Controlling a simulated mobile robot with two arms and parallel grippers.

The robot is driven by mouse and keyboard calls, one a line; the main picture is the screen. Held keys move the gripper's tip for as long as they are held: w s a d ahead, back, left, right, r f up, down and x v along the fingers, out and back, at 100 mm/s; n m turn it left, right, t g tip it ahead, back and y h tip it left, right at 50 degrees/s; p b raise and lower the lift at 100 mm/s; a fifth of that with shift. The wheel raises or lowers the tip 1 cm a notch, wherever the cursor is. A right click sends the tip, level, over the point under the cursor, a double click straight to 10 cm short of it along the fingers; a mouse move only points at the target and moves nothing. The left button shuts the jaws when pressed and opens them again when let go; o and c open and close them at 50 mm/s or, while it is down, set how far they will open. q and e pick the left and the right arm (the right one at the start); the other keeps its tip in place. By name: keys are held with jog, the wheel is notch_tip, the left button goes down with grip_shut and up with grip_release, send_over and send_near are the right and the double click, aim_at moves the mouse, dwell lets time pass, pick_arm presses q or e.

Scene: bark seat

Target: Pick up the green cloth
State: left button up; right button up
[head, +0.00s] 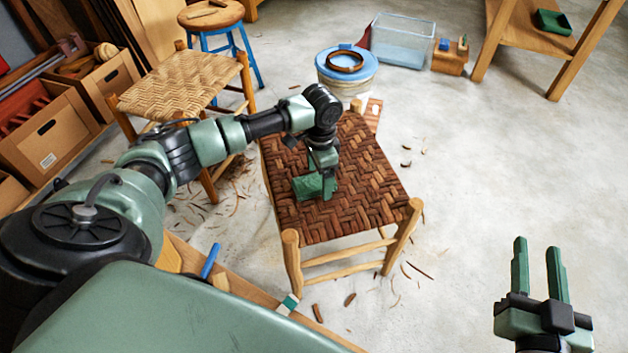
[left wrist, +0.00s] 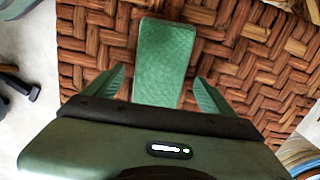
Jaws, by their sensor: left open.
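The green cloth (head: 308,187) lies as a small folded rectangle on the dark woven bark seat (head: 352,205) of a wooden stool. In the left wrist view the cloth (left wrist: 165,62) lies flat between the two fingers of my left gripper (left wrist: 160,85), with a gap on each side. In the head view my left gripper (head: 323,175) points down over the seat, right at the cloth, and partly hides it. It is open. My right gripper (head: 538,265) is at the lower right over bare floor, with its fingers apart and nothing between them.
A pale woven stool (head: 180,85) stands left of the bark seat. A blue-lidded bucket (head: 346,72) stands behind it, with a clear tub (head: 402,42) further back. Bark scraps lie on the floor. The concrete floor on the right is mostly free.

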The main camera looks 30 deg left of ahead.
aim_at(320, 180)
pick_arm(q)
jog(key=c, duration=1.5)
jog(key=shift+o, duration=0.2)
